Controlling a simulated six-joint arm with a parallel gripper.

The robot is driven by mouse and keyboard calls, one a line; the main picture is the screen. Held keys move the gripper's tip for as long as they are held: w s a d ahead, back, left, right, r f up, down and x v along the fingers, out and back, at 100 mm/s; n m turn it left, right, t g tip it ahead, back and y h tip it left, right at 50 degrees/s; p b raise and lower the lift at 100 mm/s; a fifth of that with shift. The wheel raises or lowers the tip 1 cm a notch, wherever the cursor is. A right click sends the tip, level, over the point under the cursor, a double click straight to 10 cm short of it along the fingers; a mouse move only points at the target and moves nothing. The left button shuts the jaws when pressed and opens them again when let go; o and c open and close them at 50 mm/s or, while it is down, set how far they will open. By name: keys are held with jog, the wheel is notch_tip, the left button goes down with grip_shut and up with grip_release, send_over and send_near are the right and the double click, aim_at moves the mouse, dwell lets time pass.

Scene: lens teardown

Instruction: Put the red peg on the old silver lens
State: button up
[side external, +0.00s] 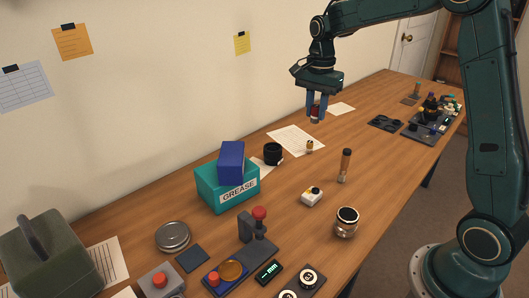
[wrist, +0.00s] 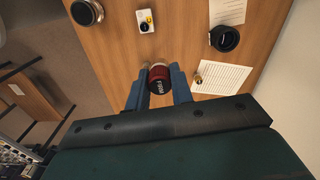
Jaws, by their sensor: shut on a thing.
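My gripper (side external: 316,118) is shut on the red peg (side external: 315,112), a short red cylinder held between the blue fingers well above the table. In the wrist view the peg (wrist: 160,78) shows a dark end face with pale lettering, and a pale band at its far end. The old silver lens (side external: 347,222) stands upright on the table at the front right of the side view, apart from my gripper. It also shows at the top left of the wrist view (wrist: 86,11).
A teal grease box (side external: 228,190) carries a blue box (side external: 231,162). A red-knobbed press (side external: 258,235) stands in front. Bare table surrounds the lens.

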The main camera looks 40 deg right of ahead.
jog(key=s+a+r, duration=0.3)
jog(key=s+a, duration=0.1)
jog(key=s, duration=0.4)
jog(key=m, duration=0.2)
send_over(348, 214)
notch_tip(348, 214, down, 16)
jog(key=shift+f, duration=0.1)
dwell(0.4)
jog(key=shift+f, duration=1.85)
jog(key=shift+f, duration=0.15)
